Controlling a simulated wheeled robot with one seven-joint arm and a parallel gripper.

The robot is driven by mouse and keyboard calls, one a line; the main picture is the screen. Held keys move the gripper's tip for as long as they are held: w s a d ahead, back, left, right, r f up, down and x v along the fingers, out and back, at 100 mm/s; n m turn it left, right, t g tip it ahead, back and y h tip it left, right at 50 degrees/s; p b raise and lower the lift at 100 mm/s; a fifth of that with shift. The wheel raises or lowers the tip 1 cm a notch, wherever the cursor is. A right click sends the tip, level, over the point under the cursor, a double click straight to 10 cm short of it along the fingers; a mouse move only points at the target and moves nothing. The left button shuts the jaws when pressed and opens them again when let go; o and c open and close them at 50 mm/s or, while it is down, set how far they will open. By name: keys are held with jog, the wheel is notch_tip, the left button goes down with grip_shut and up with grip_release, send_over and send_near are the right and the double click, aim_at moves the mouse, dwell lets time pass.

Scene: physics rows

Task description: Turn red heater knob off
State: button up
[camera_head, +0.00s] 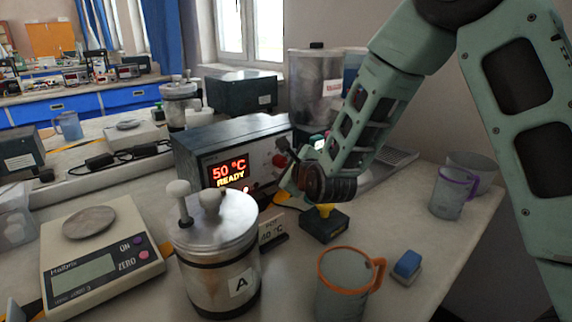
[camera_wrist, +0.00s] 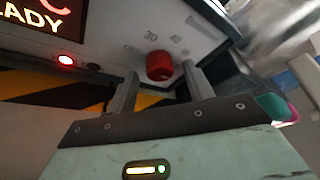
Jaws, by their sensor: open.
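The heater (camera_head: 228,150) is a grey box on the bench with a lit display reading 50 °C READY. Its red knob (camera_wrist: 160,66) is on the front panel, with dial numbers such as 30 and 40 printed around it. The knob also shows in the head view (camera_head: 279,160), partly behind my gripper. My gripper (camera_wrist: 166,88) is open, with one finger on each side of the knob and tips close to the panel. I cannot tell whether either finger touches the knob. A red light (camera_wrist: 67,60) glows on the panel left of the knob.
A steel-lidded vessel marked A (camera_head: 215,262) stands in front of the heater. A balance (camera_head: 98,262) is at left. An orange-rimmed beaker (camera_head: 343,290), a black box with a yellow top (camera_head: 324,226) and a purple-rimmed jug (camera_head: 452,194) stand nearby. A yellow-black stripe (camera_wrist: 60,92) runs below the panel.

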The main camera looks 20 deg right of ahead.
jog(key=c, duration=1)
jog(key=shift+f+b, duration=0.1)
jog(key=shift+b, duration=0.2)
